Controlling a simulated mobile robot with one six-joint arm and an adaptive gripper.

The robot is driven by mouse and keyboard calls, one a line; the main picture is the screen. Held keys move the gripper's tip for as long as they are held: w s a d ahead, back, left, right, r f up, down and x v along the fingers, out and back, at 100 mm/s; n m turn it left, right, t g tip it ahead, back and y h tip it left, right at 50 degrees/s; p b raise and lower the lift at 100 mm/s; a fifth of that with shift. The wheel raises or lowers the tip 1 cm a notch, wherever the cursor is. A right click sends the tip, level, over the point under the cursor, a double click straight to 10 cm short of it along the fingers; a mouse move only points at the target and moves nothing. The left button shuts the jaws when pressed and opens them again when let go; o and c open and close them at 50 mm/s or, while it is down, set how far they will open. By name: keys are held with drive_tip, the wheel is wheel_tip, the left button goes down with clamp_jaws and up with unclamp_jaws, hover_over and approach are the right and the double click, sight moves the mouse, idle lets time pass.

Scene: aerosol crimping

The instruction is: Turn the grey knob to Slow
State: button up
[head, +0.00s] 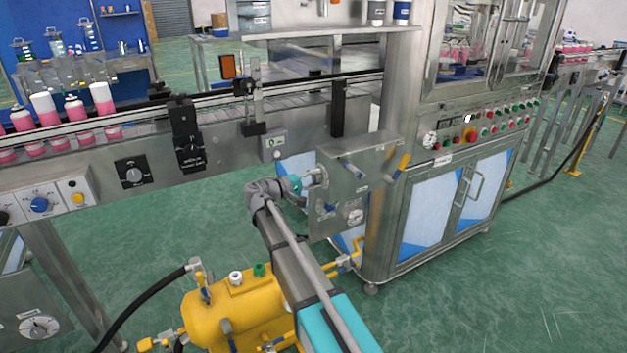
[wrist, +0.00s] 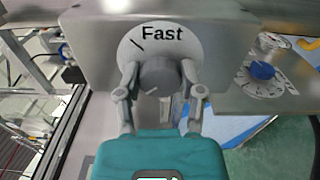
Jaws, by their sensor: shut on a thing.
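The grey knob (wrist: 157,77) sits on a round white dial plate (wrist: 131,50) in the wrist view. The word "Fast" is printed upright on the plate above the knob, with a short black slanted line to its left. No "Slow" mark can be seen; the lower part of the dial is hidden by my gripper and the knob. My gripper (wrist: 159,75) has one finger on each side of the knob and is shut on it. In the head view my gripper (head: 297,184) is at the left side of a metal box; the knob cannot be made out clearly there.
A blue knob (wrist: 262,70) on a white scale is at the right in the wrist view. In the head view, the metal box (head: 375,190) carries valves and a gauge. The conveyor (head: 215,110) runs behind, and a yellow tank (head: 230,310) stands below my arm.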

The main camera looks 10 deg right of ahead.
drive_tip(key=shift+d+n, duration=0.1)
drive_tip(key=shift+n, duration=0.2)
drive_tip(key=o, duration=1.2)
drive_tip(key=shift+c, duration=0.2)
drive_tip(key=v, duration=1.2)
